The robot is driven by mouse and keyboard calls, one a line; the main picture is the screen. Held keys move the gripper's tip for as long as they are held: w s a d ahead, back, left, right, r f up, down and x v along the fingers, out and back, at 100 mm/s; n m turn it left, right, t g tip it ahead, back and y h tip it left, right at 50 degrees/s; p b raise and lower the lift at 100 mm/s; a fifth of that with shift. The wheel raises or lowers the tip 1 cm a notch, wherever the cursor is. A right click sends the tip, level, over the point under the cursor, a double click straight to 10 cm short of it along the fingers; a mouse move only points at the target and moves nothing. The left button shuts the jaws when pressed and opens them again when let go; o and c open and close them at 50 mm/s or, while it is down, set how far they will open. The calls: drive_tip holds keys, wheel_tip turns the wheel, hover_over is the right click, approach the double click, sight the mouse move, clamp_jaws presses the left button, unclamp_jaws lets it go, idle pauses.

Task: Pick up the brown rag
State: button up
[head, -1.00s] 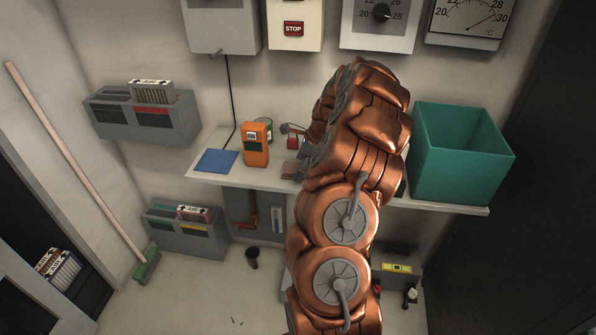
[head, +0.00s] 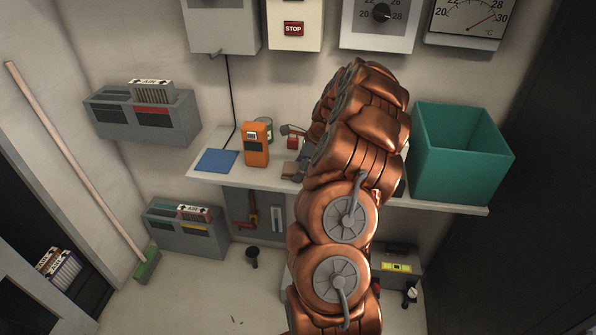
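Wall boxes hang above. A broom (head: 75,165) leans at left.

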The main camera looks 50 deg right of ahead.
sight(294, 167)
drive_tip(key=c, duration=0.5)
drive_tip(key=shift+r, duration=0.1)
drive_tip(key=shift+r+b, duration=0.65)
drive_tip(key=shift+r, duration=1.2)
drive_tip(key=s+a+r+b, duration=0.1)
drive_tip(key=s+a+b, duration=0.1)
drive_tip(key=s+a, duration=0.8)
drive_tip(key=shift+s+a+r+b, duration=0.3)
drive_tip(key=shift+s+a+b, duration=0.1)
drive_tip(key=shift+s, duration=0.5)
drive_tip(key=o, duration=0.4)
drive_tip(key=c, duration=0.4)
